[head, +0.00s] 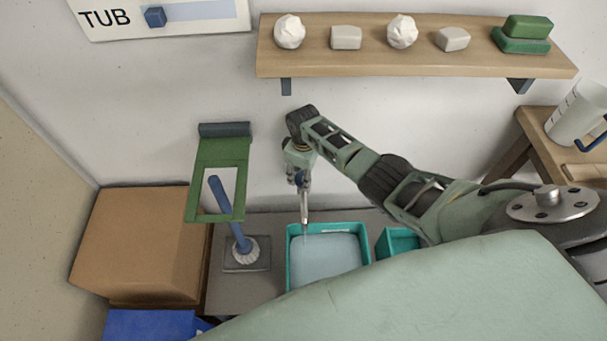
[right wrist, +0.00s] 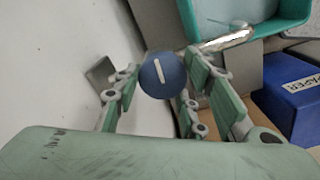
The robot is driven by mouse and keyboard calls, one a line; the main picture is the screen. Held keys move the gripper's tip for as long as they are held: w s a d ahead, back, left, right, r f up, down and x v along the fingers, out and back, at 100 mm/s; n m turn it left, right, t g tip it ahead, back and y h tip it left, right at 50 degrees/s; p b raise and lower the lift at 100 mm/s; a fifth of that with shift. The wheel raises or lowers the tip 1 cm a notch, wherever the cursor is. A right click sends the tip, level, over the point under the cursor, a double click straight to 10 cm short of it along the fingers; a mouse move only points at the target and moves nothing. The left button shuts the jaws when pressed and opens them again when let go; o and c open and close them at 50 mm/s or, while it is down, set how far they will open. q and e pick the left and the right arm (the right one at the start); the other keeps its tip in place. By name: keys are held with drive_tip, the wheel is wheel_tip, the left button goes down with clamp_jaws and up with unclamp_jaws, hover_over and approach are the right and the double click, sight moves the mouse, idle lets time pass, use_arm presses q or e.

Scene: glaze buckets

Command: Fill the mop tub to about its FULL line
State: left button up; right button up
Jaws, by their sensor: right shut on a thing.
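The teal mop tub (head: 288,262) stands on the floor against the wall, with pale water (head: 328,262) inside. A small light mark shows at its far wall, too small to read. A metal tap spout (head: 304,208) points down over the tub's left far corner, and a faint streak below it looks like running water. My right gripper (head: 298,178) is at the tap above the tub. In the right wrist view it is shut on the round blue tap knob (right wrist: 162,75), whose white line is slightly tilted. The tub also shows there (right wrist: 291,35). My left gripper is out of view.
A blue-handled brush or plunger (head: 230,215) stands left of the tub, under a green frame (head: 207,160). A cardboard box (head: 145,240) and a blue box (head: 150,325) are further left. A smaller teal container (head: 388,243) is right. A shelf (head: 410,60) hangs above.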

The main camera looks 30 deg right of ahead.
drive_tip(key=shift+w+d+r+n, duration=0.15)
drive_tip(key=shift+d+n, duration=0.1)
drive_tip(key=shift+n, duration=0.35)
drive_tip(key=o, duration=1.1)
drive_tip(key=shift+a+r, duration=0.15)
drive_tip(key=shift+r, duration=3.5)
